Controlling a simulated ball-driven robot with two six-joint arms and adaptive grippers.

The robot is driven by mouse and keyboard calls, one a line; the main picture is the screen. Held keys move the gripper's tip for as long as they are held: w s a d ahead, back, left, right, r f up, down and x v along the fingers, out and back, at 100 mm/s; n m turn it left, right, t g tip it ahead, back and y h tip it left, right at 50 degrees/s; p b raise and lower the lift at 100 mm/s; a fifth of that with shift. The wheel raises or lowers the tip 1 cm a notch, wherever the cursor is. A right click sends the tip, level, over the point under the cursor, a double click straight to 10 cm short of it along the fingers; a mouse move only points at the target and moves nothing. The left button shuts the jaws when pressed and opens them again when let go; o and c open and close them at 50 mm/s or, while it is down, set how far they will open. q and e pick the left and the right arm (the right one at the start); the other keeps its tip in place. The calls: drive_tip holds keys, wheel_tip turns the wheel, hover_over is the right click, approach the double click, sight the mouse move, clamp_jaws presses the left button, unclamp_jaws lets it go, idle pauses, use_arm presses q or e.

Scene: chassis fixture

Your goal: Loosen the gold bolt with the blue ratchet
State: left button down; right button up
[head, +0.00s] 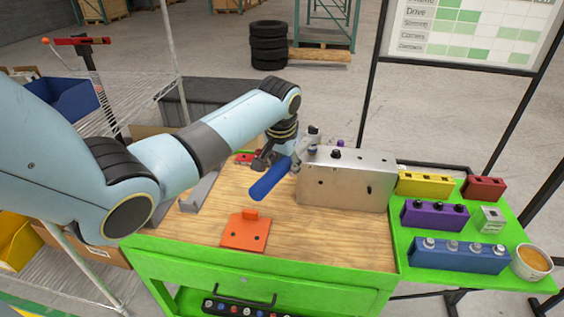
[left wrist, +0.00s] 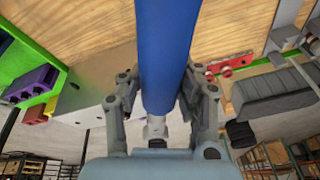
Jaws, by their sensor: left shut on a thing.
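The blue ratchet (head: 270,179) is in my left gripper (head: 286,160), its blue handle slanting down to the left above the wooden bench top. In the left wrist view the blue handle (left wrist: 164,50) runs between the two fingers of my left gripper (left wrist: 165,100), which are shut on it. The ratchet's grey head (head: 313,133) is up by the top left corner of the silver metal chassis box (head: 345,182). I cannot make out the gold bolt, nor whether the ratchet sits on a bolt. My right gripper is not in view.
An orange bracket (head: 246,232) lies at the front of the bench. A grey channel piece (head: 201,190) lies at the left. On the green side shelf stand yellow (head: 424,183), red (head: 484,189), purple (head: 434,216) and blue (head: 459,256) blocks and a round cup (head: 532,262).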

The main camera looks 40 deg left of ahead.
use_arm(q)
drive_tip(key=shift+w+d+n+p, duration=0.15)
drive_tip(key=shift+d+n+p, duration=0.25)
drive_tip(key=shift+d, duration=0.2)
drive_tip(key=shift+d, duration=0.1)
drive_tip(key=shift+w+d+n, duration=0.3)
drive_tip(key=shift+d+n, duration=0.5)
drive_tip(key=shift+d, duration=0.1)
drive_tip(key=shift+w+r, duration=0.15)
drive_tip(key=shift+r, duration=0.2)
idle(0.3)
drive_tip(key=shift+r, duration=3.2)
